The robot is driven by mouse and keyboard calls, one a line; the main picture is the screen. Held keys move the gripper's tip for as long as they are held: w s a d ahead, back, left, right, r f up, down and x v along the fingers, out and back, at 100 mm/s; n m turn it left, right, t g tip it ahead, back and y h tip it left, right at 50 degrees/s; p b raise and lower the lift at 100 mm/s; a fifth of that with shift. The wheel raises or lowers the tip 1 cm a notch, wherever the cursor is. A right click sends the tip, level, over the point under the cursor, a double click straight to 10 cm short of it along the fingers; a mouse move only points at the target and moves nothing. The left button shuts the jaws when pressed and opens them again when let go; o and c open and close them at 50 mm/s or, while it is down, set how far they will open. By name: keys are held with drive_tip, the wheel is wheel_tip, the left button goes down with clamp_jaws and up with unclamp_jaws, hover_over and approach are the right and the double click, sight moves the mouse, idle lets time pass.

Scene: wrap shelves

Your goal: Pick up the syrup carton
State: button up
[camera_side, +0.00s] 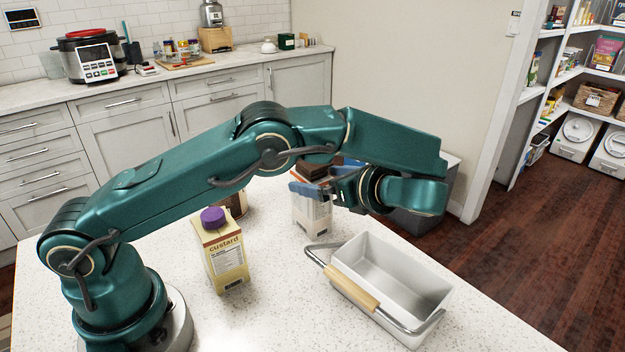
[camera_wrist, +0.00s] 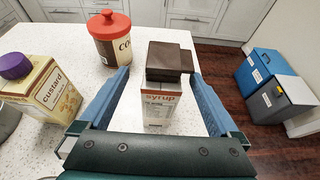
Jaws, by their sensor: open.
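The syrup carton (camera_wrist: 159,109) stands upright on the counter, white with brown lettering and a dark brown top. In the wrist view it is between the two blue fingers of my gripper (camera_wrist: 160,90), which are open, with a gap on each side of it. In the side view the carton (camera_side: 312,212) is partly hidden behind my gripper (camera_side: 318,190). From these views I cannot tell whether a finger touches it.
A custard carton (camera_side: 226,258) with a purple cap stands to the left. A red-lidded canister (camera_wrist: 112,45) stands behind. A white basket (camera_side: 402,270) with a wooden handle sits at the front right. Bins (camera_wrist: 262,75) stand on the floor beyond the counter.

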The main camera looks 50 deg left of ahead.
drive_tip(key=shift+x, duration=3.3)
drive_tip(key=shift+w+r, duration=0.15)
clamp_jaws()
